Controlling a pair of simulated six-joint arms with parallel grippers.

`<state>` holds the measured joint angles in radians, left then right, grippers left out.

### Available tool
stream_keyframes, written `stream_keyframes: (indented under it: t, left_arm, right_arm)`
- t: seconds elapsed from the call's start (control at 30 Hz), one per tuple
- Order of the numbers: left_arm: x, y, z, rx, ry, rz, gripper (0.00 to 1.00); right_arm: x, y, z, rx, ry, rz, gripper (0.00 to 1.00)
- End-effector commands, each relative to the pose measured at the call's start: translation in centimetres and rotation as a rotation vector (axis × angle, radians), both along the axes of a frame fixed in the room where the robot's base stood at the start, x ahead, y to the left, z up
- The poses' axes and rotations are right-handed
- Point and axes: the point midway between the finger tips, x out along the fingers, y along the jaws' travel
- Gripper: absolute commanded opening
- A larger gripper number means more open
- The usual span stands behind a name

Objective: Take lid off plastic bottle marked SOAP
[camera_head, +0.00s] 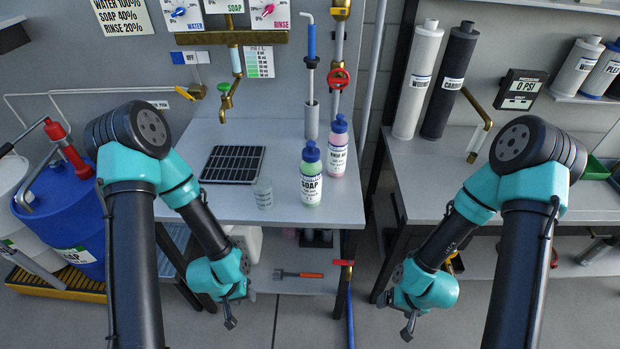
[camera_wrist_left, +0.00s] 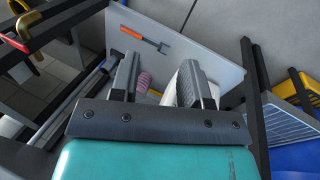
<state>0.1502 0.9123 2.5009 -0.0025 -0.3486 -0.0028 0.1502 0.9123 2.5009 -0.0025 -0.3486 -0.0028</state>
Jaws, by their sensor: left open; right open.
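The SOAP bottle (camera_head: 311,177) stands upright on the grey table, with a white label, green contents and a blue lid (camera_head: 310,152) on top. My left gripper (camera_head: 230,322) hangs in front of the table's front edge, lower than the bottle and to its left. In the left wrist view my left gripper (camera_wrist_left: 158,82) has its two fingers apart with nothing held between them; the bottle is not seen there. My right gripper (camera_head: 407,330) hangs in front of the gap between the two tables, right of the bottle and away from it; it is open.
A second bottle (camera_head: 338,150) with pink contents stands just behind the SOAP bottle. A clear beaker (camera_head: 263,193) and a black drying rack (camera_head: 232,164) are to its left. A tap (camera_head: 226,100) hangs above the table. A lower shelf (camera_head: 285,285) holds an orange-handled tool (camera_head: 299,275).

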Motion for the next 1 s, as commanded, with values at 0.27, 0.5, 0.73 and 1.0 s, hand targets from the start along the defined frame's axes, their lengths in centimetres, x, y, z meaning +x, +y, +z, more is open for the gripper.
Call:
stream_keyframes:
  t: [0.27, 0.5, 0.73, 1.0]
  left_arm:
    - [0.0, 0.0, 0.0, 0.0, 0.0, 0.0, 0.43]
    - [0.0, 0.0, 0.0, 0.0, 0.0, 0.0, 0.57]
    - [0.2, -0.2, 0.1, 0.0, 0.002, -0.005, 0.57]
    - [3.4, -3.8, 2.8, -0.005, 0.056, -0.101, 0.57]
  right_arm:
    - [0.0, 0.0, 0.0, 0.0, 0.0, 0.0, 0.89]
    - [0.0, 0.0, 0.0, 0.0, 0.0, 0.0, 0.89]
    - [0.0, 0.0, 0.0, 0.0, 0.0, 0.0, 0.89]
    - [0.0, 0.0, 0.0, 0.0, 0.0, 0.0, 0.89]
